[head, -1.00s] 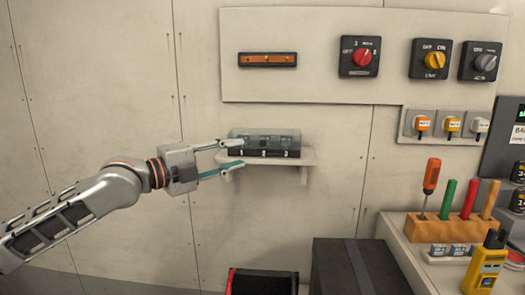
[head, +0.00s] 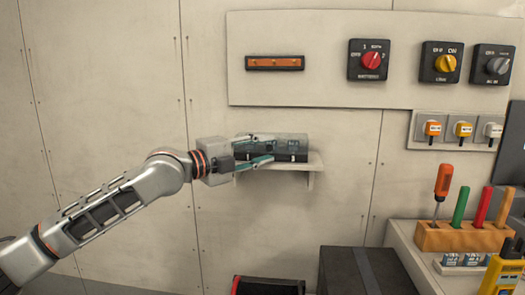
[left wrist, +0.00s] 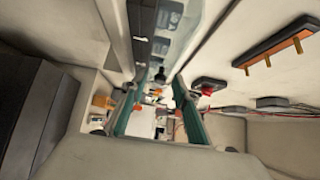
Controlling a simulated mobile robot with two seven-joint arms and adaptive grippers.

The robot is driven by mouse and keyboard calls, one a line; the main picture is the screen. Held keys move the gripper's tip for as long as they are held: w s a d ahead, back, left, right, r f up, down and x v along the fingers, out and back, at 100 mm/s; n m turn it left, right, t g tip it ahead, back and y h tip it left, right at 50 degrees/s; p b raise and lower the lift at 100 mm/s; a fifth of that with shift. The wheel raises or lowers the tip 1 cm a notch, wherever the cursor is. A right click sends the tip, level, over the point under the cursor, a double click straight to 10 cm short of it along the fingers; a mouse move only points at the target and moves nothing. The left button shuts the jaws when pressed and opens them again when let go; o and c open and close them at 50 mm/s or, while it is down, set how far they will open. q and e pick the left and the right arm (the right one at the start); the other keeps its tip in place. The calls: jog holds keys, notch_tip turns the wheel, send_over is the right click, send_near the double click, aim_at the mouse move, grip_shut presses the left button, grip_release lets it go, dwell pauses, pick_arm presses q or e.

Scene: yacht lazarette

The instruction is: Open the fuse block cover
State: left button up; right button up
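The fuse block (head: 291,157) is a dark base with a clear, smoky cover (head: 290,142) lying over it, on a small white wall shelf. My left gripper (head: 268,148) is at the left front of the block, its two teal fingers apart and overlapping the cover in the head view. In the left wrist view my gripper (left wrist: 158,100) has its fingers spread, and the clear cover (left wrist: 180,30) and dark base (left wrist: 142,25) run along the top, beyond the fingers. I cannot tell whether a finger touches the cover. My right gripper is in neither view.
The shelf (head: 316,162) is narrow, with bare wall around it. Above is a panel with a copper bar (head: 275,63) and rotary switches (head: 371,60). At right, a bench holds a wooden tool rack (head: 460,237) and a yellow meter (head: 503,275). A dark box (head: 365,272) stands below.

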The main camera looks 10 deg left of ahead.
pick_arm(q)
grip_shut()
